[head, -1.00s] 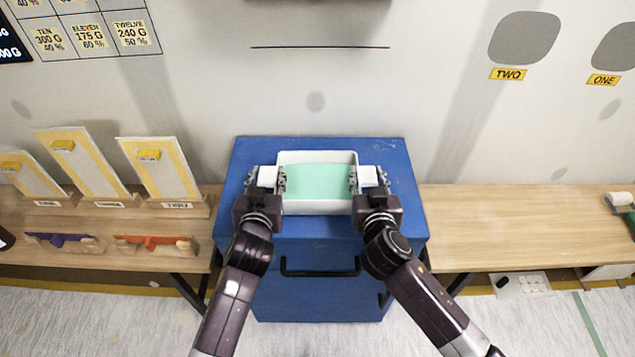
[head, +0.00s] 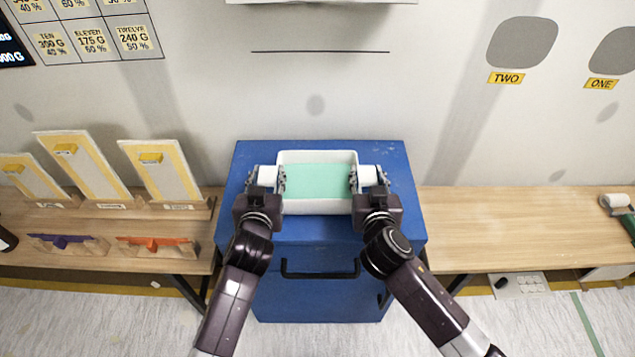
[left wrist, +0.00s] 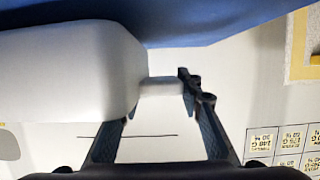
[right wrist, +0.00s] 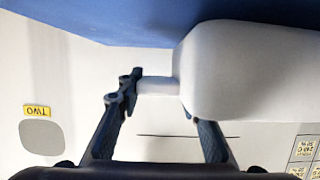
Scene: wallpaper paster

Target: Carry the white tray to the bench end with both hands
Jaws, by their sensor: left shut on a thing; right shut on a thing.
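The white tray (head: 318,207) with a flat green surface inside is over the top of the blue cabinet (head: 318,240) in the head view. My left gripper (head: 266,178) is shut on the tray's left handle, and my right gripper (head: 369,178) is shut on its right handle. The left wrist view shows the tray's white side (left wrist: 70,75) and its handle (left wrist: 160,87) between the fingers. The right wrist view shows the tray's side (right wrist: 250,75) and the other handle (right wrist: 158,86). Whether the tray touches the cabinet top cannot be told for sure.
A wooden bench (head: 510,225) to the right is mostly clear, with a white roll (head: 614,201) at its far right. The left bench (head: 120,225) holds several tilted boards (head: 165,172) and purple (head: 62,241) and orange (head: 150,242) items. The wall stands behind.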

